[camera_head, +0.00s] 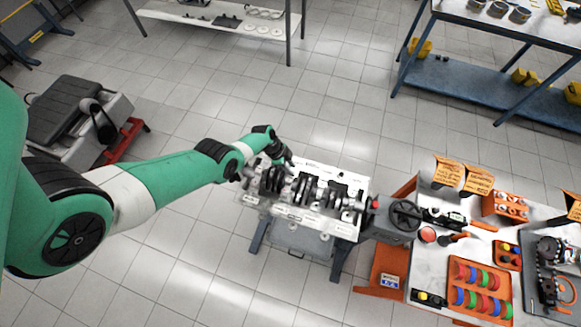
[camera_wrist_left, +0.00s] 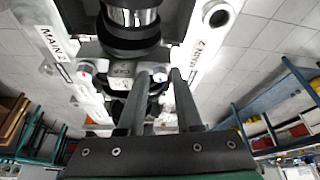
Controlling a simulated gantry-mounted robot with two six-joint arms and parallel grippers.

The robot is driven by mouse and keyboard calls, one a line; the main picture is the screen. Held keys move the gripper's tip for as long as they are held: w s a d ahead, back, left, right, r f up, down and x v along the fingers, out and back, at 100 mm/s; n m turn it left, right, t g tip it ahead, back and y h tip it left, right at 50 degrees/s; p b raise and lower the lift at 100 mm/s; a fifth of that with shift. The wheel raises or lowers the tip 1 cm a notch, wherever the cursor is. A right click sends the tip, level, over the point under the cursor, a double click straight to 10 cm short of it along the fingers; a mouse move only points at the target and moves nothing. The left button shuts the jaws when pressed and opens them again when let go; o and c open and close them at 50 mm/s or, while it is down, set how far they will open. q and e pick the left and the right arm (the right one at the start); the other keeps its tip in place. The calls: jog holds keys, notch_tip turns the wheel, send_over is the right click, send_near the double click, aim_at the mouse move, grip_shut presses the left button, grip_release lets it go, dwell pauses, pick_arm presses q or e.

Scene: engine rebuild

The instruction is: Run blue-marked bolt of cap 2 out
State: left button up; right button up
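The engine block (camera_head: 345,228) lies on a stand, with the dark crankshaft (camera_head: 305,190) and its caps across its top. My left gripper (camera_head: 287,162) is low over the block's far left part. In the left wrist view, its two dark fingers (camera_wrist_left: 160,76) stand apart, one on each side of what looks like a bolt of cap 2 (camera_wrist_left: 122,70). The bolt's blue mark is not clear, and contact with it cannot be told. Another bolt (camera_wrist_left: 86,68) with a red mark sits left of it, near the "MAIN 2" label (camera_wrist_left: 52,42). My right gripper is not in view.
A workbench (camera_head: 430,258) with an orange tray (camera_head: 462,306) of colored rings stands at the right. A blue-legged shelf table (camera_head: 470,92) is at the back right. Open floor lies in front.

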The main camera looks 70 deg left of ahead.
pick_arm(q)
grip_shut()
jog(key=shift+r+n+p, duration=0.1)
jog(key=shift+n+p, duration=0.2)
